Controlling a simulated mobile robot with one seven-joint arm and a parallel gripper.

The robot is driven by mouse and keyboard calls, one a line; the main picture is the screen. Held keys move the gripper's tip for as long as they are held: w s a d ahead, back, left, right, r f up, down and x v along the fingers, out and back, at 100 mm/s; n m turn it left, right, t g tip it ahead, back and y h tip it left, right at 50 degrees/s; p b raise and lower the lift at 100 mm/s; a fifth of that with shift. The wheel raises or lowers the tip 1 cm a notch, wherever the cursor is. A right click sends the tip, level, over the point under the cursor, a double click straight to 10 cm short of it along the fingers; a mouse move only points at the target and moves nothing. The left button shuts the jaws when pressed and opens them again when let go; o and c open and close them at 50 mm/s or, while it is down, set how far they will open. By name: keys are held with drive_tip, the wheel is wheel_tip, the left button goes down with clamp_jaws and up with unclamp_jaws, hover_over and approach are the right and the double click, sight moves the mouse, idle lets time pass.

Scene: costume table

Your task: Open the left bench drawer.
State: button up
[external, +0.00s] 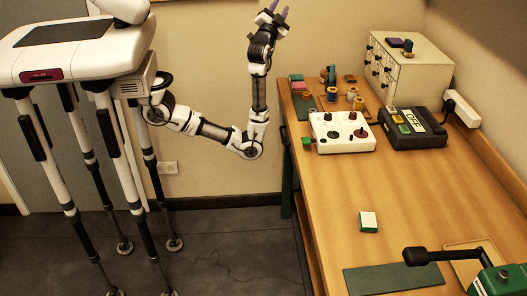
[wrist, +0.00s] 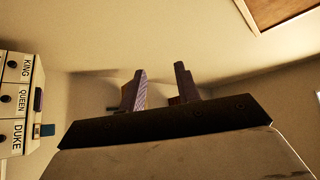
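The wooden bench (external: 420,200) runs along the right of the external view. Its front side is seen very steeply, and I cannot make out a left drawer or its handle. A dark green upright (external: 286,175) shows below the bench's far front corner. My gripper (external: 281,10) is raised high by the wall, left of the bench and well above its top, pointing up. In the wrist view, the two purple fingers of my gripper (wrist: 160,70) stand apart with nothing between them. It is open and touches nothing.
A white cabinet of small drawers (external: 420,77) stands on the bench's far end; its labelled fronts, KING, QUEEN, DUKE, show in the wrist view (wrist: 18,100). A white control box (external: 342,133), a dark OFF box (external: 412,128) and thread spools (external: 352,92) stand nearby.

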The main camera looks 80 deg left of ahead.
drive_tip(key=s+d+m+g+h+p, duration=0.1)
drive_tip(key=s+d+m+g+h, duration=0.15)
drive_tip(key=d, duration=0.85)
drive_tip(key=s+d+m+g+h, duration=0.1)
drive_tip(key=s+d+m+g, duration=0.15)
drive_tip(key=d, duration=0.85)
wheel_tip(320, 180, down, 51)
drive_tip(key=a+t, duration=0.1)
drive_tip(key=p+x, duration=0.3)
drive_tip(key=x, duration=1)
drive_tip(key=shift+w+a+r, duration=0.15)
drive_tip(key=shift+w+a, duration=0.1)
drive_tip(key=shift+w, duration=0.1)
drive_tip(key=shift+c, duration=0.4)
clamp_jaws()
